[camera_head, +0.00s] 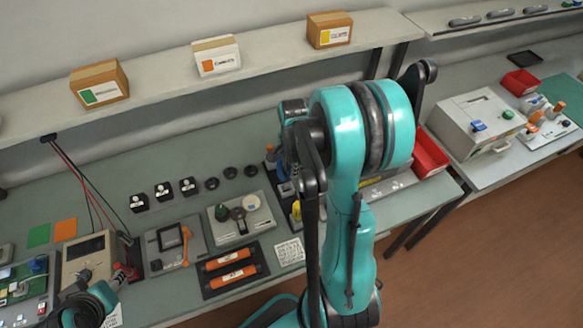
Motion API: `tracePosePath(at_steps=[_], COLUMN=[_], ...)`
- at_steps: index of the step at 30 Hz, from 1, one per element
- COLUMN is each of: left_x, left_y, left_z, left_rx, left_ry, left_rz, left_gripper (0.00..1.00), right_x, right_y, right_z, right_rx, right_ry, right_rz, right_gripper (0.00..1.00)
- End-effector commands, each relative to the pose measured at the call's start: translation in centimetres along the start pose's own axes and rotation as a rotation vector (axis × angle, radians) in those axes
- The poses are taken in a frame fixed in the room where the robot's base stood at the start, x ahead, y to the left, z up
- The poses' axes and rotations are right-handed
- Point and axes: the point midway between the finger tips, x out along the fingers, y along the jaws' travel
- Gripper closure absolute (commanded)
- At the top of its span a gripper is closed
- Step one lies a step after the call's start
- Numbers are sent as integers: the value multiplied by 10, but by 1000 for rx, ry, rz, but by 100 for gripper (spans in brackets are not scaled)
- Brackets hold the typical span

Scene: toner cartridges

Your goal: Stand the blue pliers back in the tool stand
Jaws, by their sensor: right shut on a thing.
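My right arm's large teal links fill the middle of the view. Its gripper (286,186) is small, dark and partly hidden behind the arm. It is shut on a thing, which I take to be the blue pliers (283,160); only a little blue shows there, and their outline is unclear. The gripper is by a dark tool stand (288,208), also partly hidden, with a yellow-handled thing beside it. I cannot tell whether the pliers touch the stand. My left gripper (84,306) is dark, at the bottom left, and cut by the frame edge; its fingers are unclear.
A black tray (234,285) holds orange cylinders left of the stand area. A grey fixture (240,235) with round knobs lies behind it. A red bin (428,155) stands right of my arm. Boxes stand on the shelf (160,85) above. A second bench is at the right.

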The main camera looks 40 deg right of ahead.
Motion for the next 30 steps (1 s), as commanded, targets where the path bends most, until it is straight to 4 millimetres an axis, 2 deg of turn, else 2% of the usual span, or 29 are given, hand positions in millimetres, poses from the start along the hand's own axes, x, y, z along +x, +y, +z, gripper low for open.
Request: tracePosePath(at_steps=[21,30], left_x=[18,19], left_y=[0,0], left_z=[13,14], left_rx=[0,0], left_ry=[0,0], left_rz=[0,0], left_gripper=[60,60], right_x=[23,25], right_y=[1,1], right_z=[0,0], right_rx=[0,0], right_ry=[0,0], right_rz=[0,0], right_gripper=[100,100])
